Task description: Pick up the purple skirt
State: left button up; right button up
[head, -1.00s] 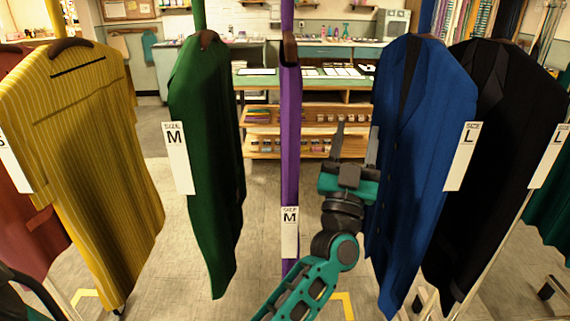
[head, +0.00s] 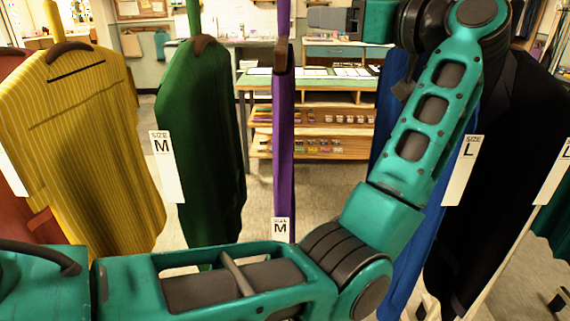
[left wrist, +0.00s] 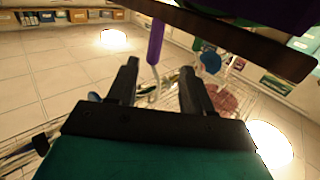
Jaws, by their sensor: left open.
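The purple skirt (head: 284,150) hangs edge-on as a narrow strip between the green and blue garments. Its dark hanger (head: 283,57) is at the top, with a purple strap (head: 284,18) above it and a white size M tag (head: 281,230) low down. My left gripper (head: 312,16) is high at the top, right of the purple strap, pointing left and apart from the skirt. In the left wrist view its fingers (left wrist: 158,72) are open and empty. A purple strip (left wrist: 155,42) shows beyond them, and a dark brown bar crosses above. My right gripper is out of view.
A green garment (head: 200,130) and a yellow striped one (head: 80,140) hang left. A blue garment (head: 385,110), partly behind my arm, and a black one (head: 510,150) hang right. A shelved counter (head: 325,115) stands behind. Gaps flank the skirt.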

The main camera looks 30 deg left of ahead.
aim_at(288, 18)
pick_arm(q)
jog(key=x, duration=0.6)
jog(key=shift+a, duration=0.4)
jog(key=x, duration=0.5)
jog(key=shift+w+a+f+p, duration=0.15)
jog(key=shift+w+f+p, duration=0.15)
jog(key=shift+w, duration=0.15)
grip_shut()
